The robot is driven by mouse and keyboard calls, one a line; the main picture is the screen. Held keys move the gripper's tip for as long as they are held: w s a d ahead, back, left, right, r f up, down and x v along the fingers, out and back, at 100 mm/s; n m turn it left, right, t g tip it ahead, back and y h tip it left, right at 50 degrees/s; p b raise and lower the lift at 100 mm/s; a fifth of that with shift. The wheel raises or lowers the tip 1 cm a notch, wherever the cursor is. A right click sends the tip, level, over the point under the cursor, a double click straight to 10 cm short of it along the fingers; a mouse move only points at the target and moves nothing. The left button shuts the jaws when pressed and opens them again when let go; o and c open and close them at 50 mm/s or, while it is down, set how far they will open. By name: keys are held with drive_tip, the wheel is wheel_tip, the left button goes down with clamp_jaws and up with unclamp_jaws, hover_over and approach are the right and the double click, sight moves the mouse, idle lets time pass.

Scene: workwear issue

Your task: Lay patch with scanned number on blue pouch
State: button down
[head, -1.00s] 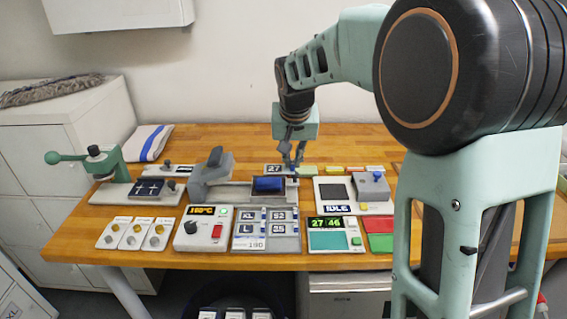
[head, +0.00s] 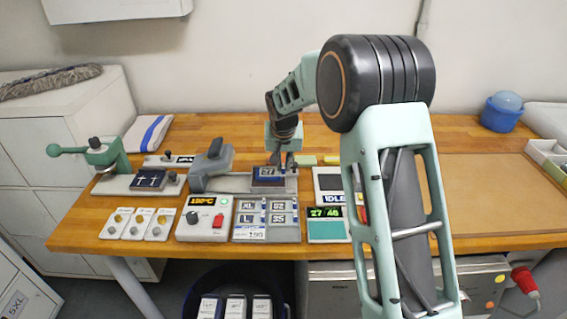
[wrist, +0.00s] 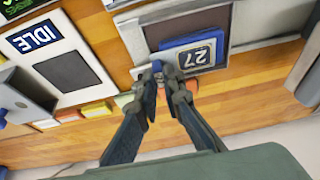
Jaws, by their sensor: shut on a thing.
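The patch numbered 27 (wrist: 200,56) is dark with a pale border. My gripper (wrist: 158,74) is shut at its edge, the fingertips close together. The blue pouch (wrist: 171,43) lies under the patch on the press's grey plate. In the head view the patch (head: 268,171) shows over the far part of the pouch (head: 270,182), with my gripper (head: 282,163) just behind. I cannot tell whether the patch touches the pouch. A display (head: 325,212) reads 27 and 46.
The grey press arm (head: 212,160) stands left of the pouch, raised. In front are a 160°C control box (head: 204,218) and a rack of labelled patches (head: 267,220). An IDLE device (head: 330,183) is to the right. A brown mat (head: 490,195) lies bare at far right.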

drive_tip(key=shift+f+b, duration=0.2)
drive_tip(key=shift+b, duration=0.1)
drive_tip(key=c, duration=2.1)
unclamp_jaws()
drive_tip(key=shift+r, duration=0.15)
drive_tip(key=shift+r, duration=0.4)
drive_tip(key=v, duration=1.1)
drive_tip(key=shift+s+r, duration=0.2)
drive_tip(key=shift+s, duration=0.1)
